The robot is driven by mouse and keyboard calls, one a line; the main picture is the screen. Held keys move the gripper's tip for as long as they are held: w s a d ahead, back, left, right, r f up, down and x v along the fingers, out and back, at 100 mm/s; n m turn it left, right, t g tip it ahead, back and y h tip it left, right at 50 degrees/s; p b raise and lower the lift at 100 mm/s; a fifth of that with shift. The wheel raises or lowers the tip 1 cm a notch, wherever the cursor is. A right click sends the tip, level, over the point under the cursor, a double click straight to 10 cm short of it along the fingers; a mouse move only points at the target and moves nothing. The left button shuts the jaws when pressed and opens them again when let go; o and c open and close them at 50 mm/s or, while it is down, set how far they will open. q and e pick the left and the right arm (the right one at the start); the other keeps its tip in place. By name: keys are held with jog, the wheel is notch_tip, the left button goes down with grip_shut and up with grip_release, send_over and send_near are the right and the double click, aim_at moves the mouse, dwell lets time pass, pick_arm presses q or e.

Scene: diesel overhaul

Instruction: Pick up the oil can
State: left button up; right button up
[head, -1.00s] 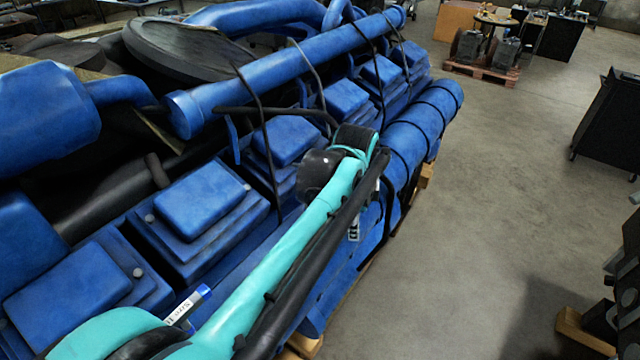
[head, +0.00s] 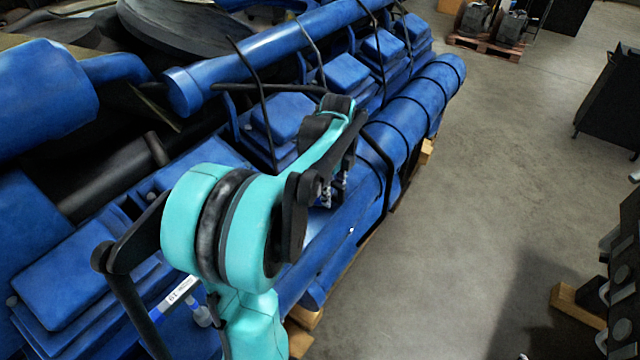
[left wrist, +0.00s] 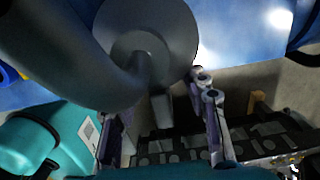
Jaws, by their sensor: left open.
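My left gripper (head: 332,190) is open and hangs low over the right side of the blue engine in the head view. In the left wrist view its two fingers stand apart (left wrist: 165,100). A grey rounded body with a round disc-like end (left wrist: 150,45) fills the upper left of that view, close to the camera and partly above the gap between the fingers. It may be the oil can, but I cannot tell for sure, nor whether a finger touches it. I cannot make out an oil can in the head view; my left arm covers part of the engine there. My right gripper is not in view.
The large blue engine (head: 230,75), with pipes and covers, fills the left and middle on wooden blocks. Bare concrete floor (head: 480,200) lies to its right. A black cabinet (head: 610,105) and dark parts stand at the right edge. A loaded pallet (head: 485,45) is at the back.

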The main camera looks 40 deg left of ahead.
pick_arm(q)
jog(key=shift+f, duration=0.55)
grip_shut()
jog(key=shift+r, duration=0.1)
